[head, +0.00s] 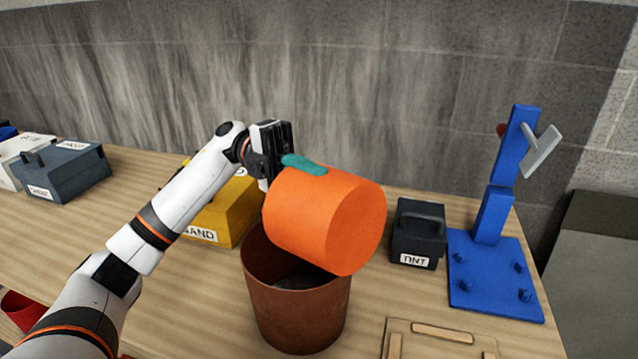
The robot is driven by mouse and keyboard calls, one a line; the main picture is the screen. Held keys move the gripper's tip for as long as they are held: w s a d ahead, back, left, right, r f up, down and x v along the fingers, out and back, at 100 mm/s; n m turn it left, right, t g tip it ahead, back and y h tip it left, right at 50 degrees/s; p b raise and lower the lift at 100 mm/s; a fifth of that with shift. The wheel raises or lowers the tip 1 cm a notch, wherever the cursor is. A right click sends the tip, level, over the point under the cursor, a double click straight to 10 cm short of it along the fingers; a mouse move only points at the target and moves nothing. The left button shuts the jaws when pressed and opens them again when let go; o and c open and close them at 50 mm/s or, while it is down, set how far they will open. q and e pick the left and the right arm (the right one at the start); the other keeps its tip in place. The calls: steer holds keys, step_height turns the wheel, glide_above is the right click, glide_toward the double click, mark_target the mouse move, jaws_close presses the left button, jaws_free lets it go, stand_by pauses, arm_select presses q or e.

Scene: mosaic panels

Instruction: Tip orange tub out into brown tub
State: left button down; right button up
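The orange tub (335,218) is tilted on its side above the brown tub (295,318), with its flat end facing me and to the right. A teal patch (304,165) shows on its upper side. My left gripper (276,158) is at the far upper left side of the orange tub and appears to hold it there, though its fingertips are partly hidden. The brown tub stands upright on the wooden table with some dark contents (293,283) inside. The orange tub's mouth is hidden from view. My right gripper is not in view.
A yellow box (225,215) labelled SAND stands behind the brown tub. A dark box (417,234) and a blue stand (490,270) are at the right. A wooden frame (430,330) lies at the front. Grey (62,172) and white boxes (18,155) sit far left.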

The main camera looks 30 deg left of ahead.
arm_select(q)
steer(key=shift+w+a+f+h+b, duration=0.1)
steer(key=shift+w+a+h+b, duration=0.05)
steer(key=shift+a+h+b, duration=0.35)
steer(key=shift+w+a+f+h+b, duration=0.1)
steer(key=shift+a+h+b, duration=0.25)
steer(key=shift+a, duration=0.25)
steer(key=shift+w+a+r+g+h, duration=0.15)
steer(key=shift+a+g+h, duration=0.15)
steer(key=shift+a+h, duration=0.15)
